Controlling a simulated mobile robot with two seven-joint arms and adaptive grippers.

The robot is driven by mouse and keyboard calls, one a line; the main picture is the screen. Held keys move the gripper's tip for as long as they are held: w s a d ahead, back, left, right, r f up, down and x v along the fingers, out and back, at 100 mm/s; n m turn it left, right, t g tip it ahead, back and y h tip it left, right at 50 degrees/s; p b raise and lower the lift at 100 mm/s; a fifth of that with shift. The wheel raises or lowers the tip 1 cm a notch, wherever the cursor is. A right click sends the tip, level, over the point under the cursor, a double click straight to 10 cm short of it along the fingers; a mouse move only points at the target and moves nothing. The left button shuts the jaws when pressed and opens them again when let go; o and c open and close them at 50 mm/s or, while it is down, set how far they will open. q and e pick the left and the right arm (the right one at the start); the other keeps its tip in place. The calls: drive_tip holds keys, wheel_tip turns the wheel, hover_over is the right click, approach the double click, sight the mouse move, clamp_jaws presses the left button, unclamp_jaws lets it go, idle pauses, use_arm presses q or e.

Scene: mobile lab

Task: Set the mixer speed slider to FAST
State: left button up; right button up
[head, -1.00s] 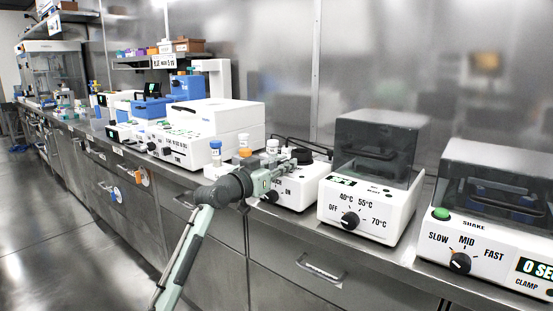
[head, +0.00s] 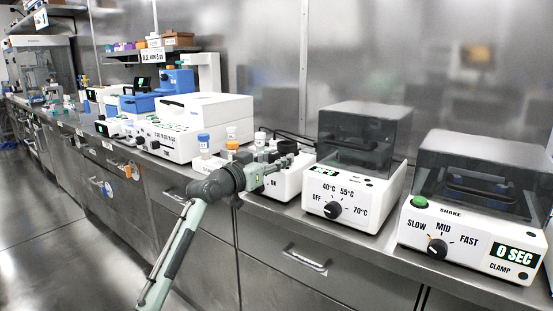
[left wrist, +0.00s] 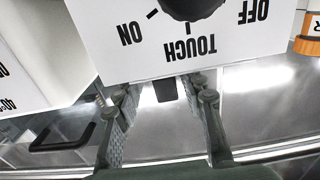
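The white shaker (head: 405,240) with a dark clear lid stands at the right of the bench. Its front carries SLOW, MID and FAST around a black round knob (head: 437,248) with an orange mark on its upper left; no separate slider shows there. My left gripper (head: 280,164) is at a smaller white device (head: 291,184), well left of the shaker. In the left wrist view, its fingers (left wrist: 165,96) are open, below a panel (left wrist: 130,55) marked ON, TOUCH and OFF with a black knob (left wrist: 192,6). A dark block (left wrist: 165,89) shows between the fingers; contact is unclear. My right gripper is not in view.
A white heater (head: 352,205) with a temperature knob stands between the small device and the shaker. Bottles with blue (head: 204,144) and orange caps stand by the left gripper. Drawer handles (head: 305,259) stick out below the bench edge.

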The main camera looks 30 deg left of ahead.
use_arm(q)
drive_tip(key=s+a, duration=0.1)
drive_tip(key=s, duration=1.1)
drive_tip(key=s+d+f+g, duration=0.2)
drive_tip(key=f, duration=0.7)
drive_tip(key=s+d+f+g+y, duration=0.1)
drive_tip(key=d+f+g, duration=0.15)
drive_tip(key=f, duration=0.75)
drive_tip(key=s+d+f+g, duration=0.1)
drive_tip(key=s+f+g, duration=0.15)
drive_tip(key=f, duration=0.65)
drive_tip(key=s+d+f+g+y, duration=0.1)
drive_tip(key=s+d+f+g, duration=0.3)
drive_tip(key=s+f, duration=0.6)
drive_tip(key=s+d+f+g+y, duration=0.1)
drive_tip(key=s+d+f+g, duration=0.2)
drive_tip(key=s+f, duration=0.7)
wheel_tip(320, 180, down, 2)
drive_tip(key=shift+d+f+m+g, duration=0.1)
drive_tip(key=shift+d+m+g, duration=0.25)
drive_tip(key=shift+d, duration=0.5)
